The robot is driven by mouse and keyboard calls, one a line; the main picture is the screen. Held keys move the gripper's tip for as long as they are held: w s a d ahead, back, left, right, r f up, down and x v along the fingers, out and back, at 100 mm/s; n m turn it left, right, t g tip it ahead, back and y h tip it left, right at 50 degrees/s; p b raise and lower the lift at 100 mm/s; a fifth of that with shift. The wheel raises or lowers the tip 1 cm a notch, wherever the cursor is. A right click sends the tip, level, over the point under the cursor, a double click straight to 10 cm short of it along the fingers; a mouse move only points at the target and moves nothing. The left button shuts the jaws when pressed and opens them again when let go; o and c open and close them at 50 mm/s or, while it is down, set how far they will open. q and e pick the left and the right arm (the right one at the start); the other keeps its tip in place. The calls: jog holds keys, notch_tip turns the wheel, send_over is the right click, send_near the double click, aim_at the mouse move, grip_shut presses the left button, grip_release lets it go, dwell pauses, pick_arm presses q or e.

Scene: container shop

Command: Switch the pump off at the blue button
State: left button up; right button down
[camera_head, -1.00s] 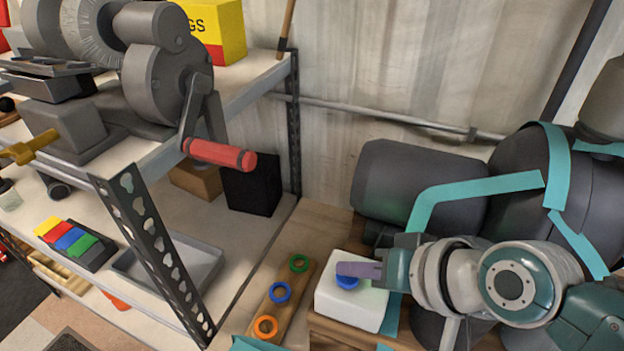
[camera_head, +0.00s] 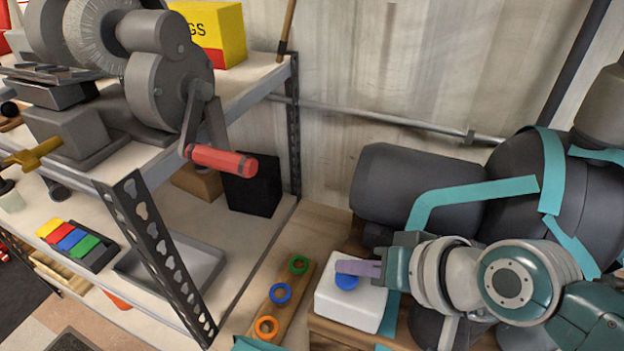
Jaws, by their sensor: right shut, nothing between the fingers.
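The blue button (camera_head: 346,283) sits on top of a white box (camera_head: 350,306) at the lower middle right. My right gripper (camera_head: 345,267) comes in from the right and is shut, with nothing held. Its purple fingers lie over the far part of the button; whether they touch it or hover just above cannot be told. The dark grey pump body with teal bands (camera_head: 415,190) stands behind my right arm.
A wooden strip with green, blue and orange rings (camera_head: 267,327) lies left of the white box. A metal shelf post (camera_head: 160,255) stands further left. A grey machine with a red crank handle (camera_head: 222,160) overhangs from the upper shelf.

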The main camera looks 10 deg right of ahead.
aim_at(352, 284)
notch_tip(352, 284, up, 6)
jog(key=p, duration=0.6)
